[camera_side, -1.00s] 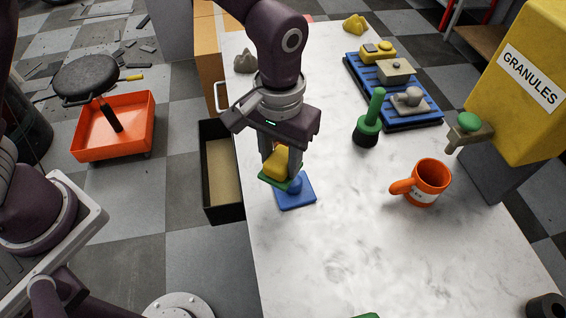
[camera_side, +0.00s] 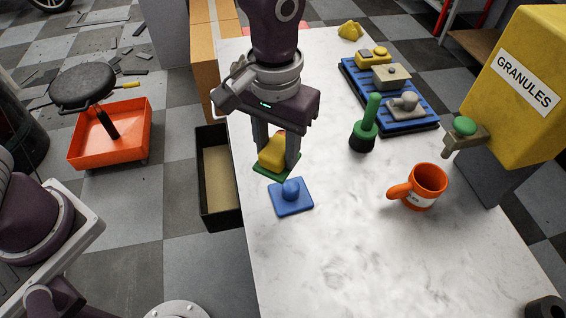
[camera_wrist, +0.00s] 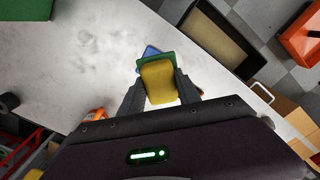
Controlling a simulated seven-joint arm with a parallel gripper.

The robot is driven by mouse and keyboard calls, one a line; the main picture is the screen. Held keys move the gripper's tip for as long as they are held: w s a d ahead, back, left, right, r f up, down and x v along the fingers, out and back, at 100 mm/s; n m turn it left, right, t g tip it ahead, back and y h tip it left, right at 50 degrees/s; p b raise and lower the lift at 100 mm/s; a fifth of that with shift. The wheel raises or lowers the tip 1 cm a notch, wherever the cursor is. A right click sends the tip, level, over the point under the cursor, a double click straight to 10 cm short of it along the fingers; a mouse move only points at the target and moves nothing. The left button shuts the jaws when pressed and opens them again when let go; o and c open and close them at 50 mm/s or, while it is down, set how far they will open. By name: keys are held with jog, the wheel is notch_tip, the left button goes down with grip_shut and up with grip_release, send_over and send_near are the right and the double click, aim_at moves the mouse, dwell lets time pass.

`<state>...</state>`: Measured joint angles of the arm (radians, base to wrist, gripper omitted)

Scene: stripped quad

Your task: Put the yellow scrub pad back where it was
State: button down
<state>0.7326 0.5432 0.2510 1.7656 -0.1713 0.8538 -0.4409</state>
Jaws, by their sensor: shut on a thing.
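My gripper (camera_side: 276,160) is shut on a yellow block with a flat green base, which looks like the yellow scrub pad (camera_side: 272,153). The pad also shows between the fingers in the wrist view (camera_wrist: 158,82), green edge at its far side. I cannot tell whether the green base touches the table. Another yellow pad with knobs (camera_side: 373,57) sits at the far end of the blue rack (camera_side: 410,127).
The white table (camera_side: 345,260) has free room at the front. A green brush (camera_side: 365,130), an orange mug (camera_side: 427,182) and the yellow granules dispenser (camera_side: 515,90) stand to the right. The rack also holds a beige block (camera_side: 391,77) and a grey one (camera_side: 404,103). An open black bin (camera_side: 217,180) is left, below the edge.

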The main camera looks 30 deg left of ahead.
jog(key=shift+w, duration=0.1)
jog(key=w+a+f+n, duration=0.2)
jog(key=w+a+n, duration=0.6)
jog(key=w+a, duration=1.3)
jog(key=shift+n, duration=0.3)
jog(key=f, duration=0.6)
jog(key=w+f, duration=0.1)
jog(key=f, duration=0.3)
jog(key=shift+d, duration=0.3)
jog(key=shift+f, duration=0.1)
jog(key=shift+f, duration=0.15)
jog(key=c, duration=0.9)
grip_release()
jog(key=shift+o, duration=0.2)
